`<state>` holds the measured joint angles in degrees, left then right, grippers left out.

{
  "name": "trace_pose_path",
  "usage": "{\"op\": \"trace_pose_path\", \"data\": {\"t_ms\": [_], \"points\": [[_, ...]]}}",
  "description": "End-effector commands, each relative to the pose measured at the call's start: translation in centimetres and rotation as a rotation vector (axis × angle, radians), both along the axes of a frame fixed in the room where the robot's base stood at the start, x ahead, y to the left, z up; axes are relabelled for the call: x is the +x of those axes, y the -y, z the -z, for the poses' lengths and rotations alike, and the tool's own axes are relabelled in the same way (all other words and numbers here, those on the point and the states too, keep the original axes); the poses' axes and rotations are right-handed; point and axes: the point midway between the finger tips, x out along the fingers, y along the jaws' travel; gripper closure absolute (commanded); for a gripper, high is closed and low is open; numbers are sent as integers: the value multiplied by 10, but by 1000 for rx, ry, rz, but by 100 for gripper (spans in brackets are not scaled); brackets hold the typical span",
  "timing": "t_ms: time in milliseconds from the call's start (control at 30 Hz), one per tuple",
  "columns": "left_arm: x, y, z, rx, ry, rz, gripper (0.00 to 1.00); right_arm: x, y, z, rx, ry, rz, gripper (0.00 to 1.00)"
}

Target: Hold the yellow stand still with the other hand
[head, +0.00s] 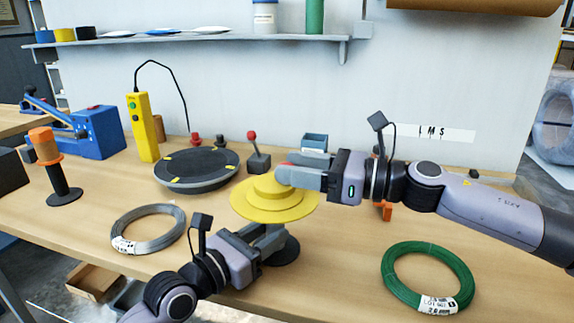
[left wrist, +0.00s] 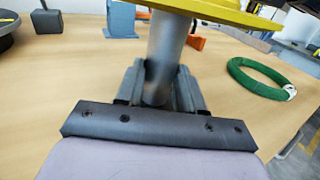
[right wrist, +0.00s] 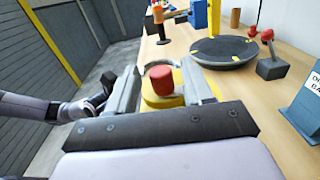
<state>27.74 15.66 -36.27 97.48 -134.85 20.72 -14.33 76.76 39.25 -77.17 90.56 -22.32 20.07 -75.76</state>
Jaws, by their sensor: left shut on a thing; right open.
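The yellow stand (head: 262,206) has a wide round yellow top with a smaller raised yellow disc, on a grey post (left wrist: 166,58). My left gripper (left wrist: 160,88) is shut on the grey post, below the yellow top; in the head view it shows low beside the stand (head: 278,238). My right gripper (head: 290,178) is open at the top of the stand. In the right wrist view a red knob (right wrist: 161,78) on the stand's top lies between its spread fingers (right wrist: 160,90).
A grey wire coil (head: 148,228) lies to the left and a green coil (head: 427,277) to the right. A black turntable (head: 197,170), a red-knobbed lever (head: 256,158) and a yellow control box (head: 142,130) stand behind. The table between stand and green coil is clear.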

Motion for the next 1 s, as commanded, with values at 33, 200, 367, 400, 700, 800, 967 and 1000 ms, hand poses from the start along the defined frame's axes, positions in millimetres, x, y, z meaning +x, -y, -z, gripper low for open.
{"op": "trace_pose_path", "data": {"t_ms": [33,200,367,400,700,800,967,1000], "points": [[0,0,0,1,-1,-1,100,2,-6,0,1,1,0,49],[0,0,0,1,-1,-1,100,7,-17,0,0,1,1,49],[0,0,1,1,-1,-1,100,8,-19,0,-1,1,1,49],[0,0,1,1,-1,-1,100,8,-19,0,-1,1,1,49],[0,0,1,1,-1,-1,100,8,-19,0,0,0,1,98],[0,0,0,1,-1,-1,100,8,-19,0,0,0,1,98],[0,0,1,0,-1,-1,100,8,-19,0,1,0,-11,98],[0,0,1,0,-1,-1,100,8,-19,-1,1,1,-19,99]]}}
